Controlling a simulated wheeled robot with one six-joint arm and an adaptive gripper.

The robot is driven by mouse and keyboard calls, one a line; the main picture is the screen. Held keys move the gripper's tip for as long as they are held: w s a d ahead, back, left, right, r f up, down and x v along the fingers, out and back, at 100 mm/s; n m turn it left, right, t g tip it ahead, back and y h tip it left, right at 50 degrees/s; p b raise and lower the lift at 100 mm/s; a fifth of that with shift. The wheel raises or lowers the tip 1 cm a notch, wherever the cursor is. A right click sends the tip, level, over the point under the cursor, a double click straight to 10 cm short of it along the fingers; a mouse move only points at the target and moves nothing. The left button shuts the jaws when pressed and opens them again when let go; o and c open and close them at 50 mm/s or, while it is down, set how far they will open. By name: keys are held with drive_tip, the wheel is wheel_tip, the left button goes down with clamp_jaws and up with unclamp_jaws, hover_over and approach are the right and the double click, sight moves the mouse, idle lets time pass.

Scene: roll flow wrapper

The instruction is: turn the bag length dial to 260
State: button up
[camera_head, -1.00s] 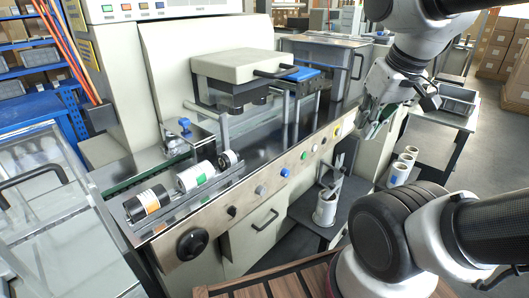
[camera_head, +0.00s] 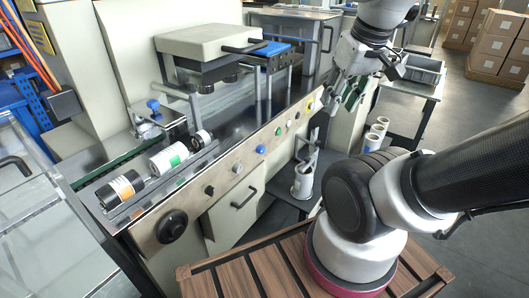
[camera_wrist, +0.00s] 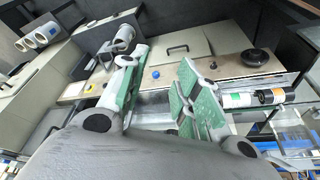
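The wrapper's sloping front panel (camera_head: 140,232) carries a large round black dial (camera_head: 172,226) at its near left end. The dial also shows at the upper right in the wrist view (camera_wrist: 255,57). No numbers or lettering on it can be read, and I cannot tell its setting. A small black knob (camera_head: 210,190), a pale knob (camera_head: 238,168) and a blue button (camera_head: 261,149) follow along the panel. My gripper (camera_head: 347,95) hangs by the panel's far right end, well away from the black dial. In the wrist view its green-padded fingers (camera_wrist: 158,68) are apart with nothing between them.
Film rolls (camera_head: 120,190) lie on the machine's top behind the dial. A clear-topped cabinet (camera_head: 45,225) stands at the left. A slatted wooden platform (camera_head: 245,275) is in front. A low shelf with a white cylinder (camera_head: 303,180) and a side table (camera_head: 410,85) stand right.

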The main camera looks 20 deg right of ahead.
drive_tip(key=shift+o, duration=1.3)
drive_tip(key=w+d+f+m+g, duration=0.1)
drive_tip(key=d+f+m+g, duration=0.1)
drive_tip(key=f, duration=0.5)
drive_tip(key=shift+d+g+y, duration=0.4)
drive_tip(key=shift+d+g, duration=0.1)
drive_tip(key=shift+g, duration=0.4)
drive_tip(key=w+a+f+m+g+y, duration=0.1)
drive_tip(key=w+a+f+m+y, duration=0.1)
drive_tip(key=f+m+y, duration=0.5)
drive_tip(key=w+a+f+m+g+y, duration=0.1)
drive_tip(key=a+f+m+g+y, duration=0.15)
drive_tip(key=f, duration=0.85)
drive_tip(key=m+t, duration=1.8)
drive_tip(key=t, duration=0.1)
approach(263, 150)
drive_tip(key=a, duration=0.1)
drive_tip(key=shift+h, duration=0.55)
drive_tip(key=x, duration=0.7)
drive_tip(key=shift+w+d+r, duration=0.1)
drive_tip(key=shift+w, duration=0.05)
drive_tip(key=shift+w+a, duration=0.25)
drive_tip(key=shift+w, duration=0.2)
